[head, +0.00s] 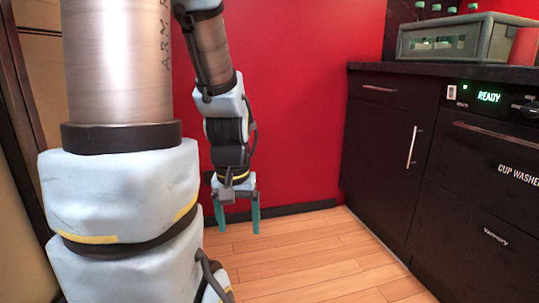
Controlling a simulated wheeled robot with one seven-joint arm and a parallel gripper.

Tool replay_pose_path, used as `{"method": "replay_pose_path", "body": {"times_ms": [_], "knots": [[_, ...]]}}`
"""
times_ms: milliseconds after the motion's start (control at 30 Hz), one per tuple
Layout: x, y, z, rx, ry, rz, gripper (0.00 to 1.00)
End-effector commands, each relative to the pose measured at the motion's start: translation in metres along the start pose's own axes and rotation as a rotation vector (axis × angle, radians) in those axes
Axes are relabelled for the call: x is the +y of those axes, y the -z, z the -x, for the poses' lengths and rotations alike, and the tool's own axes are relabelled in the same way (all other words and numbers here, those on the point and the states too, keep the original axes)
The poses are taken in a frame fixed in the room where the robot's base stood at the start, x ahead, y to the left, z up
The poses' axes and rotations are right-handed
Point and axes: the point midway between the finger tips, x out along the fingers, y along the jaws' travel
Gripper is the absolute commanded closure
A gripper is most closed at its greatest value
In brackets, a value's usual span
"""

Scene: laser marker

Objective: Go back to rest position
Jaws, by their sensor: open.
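My gripper (238,214) hangs at the end of my arm in the middle of the head view, pointing down. Its two teal fingers are apart with nothing between them. It is in front of the red wall and above the wooden floor, touching nothing that I can see. My arm's large links fill the left of the view and hide what lies behind them.
Dark cabinets (385,150) stand on the right, with a cup washer (490,165) whose display reads READY. A grey box (455,38) and a red container (523,46) stand on the counter. The wooden floor (310,260) in front is clear.

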Motion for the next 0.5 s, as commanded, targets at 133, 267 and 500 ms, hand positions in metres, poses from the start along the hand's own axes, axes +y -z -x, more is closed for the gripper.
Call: {"method": "replay_pose_path", "body": {"times_ms": [133,267,500], "knots": [[0.0,0.006,0.041,0.001,0.0,-0.004,0.2],[0.001,0.011,0.073,0.002,0.001,-0.006,0.2],[0.001,0.022,0.149,0.003,0.001,-0.007,0.2]]}}
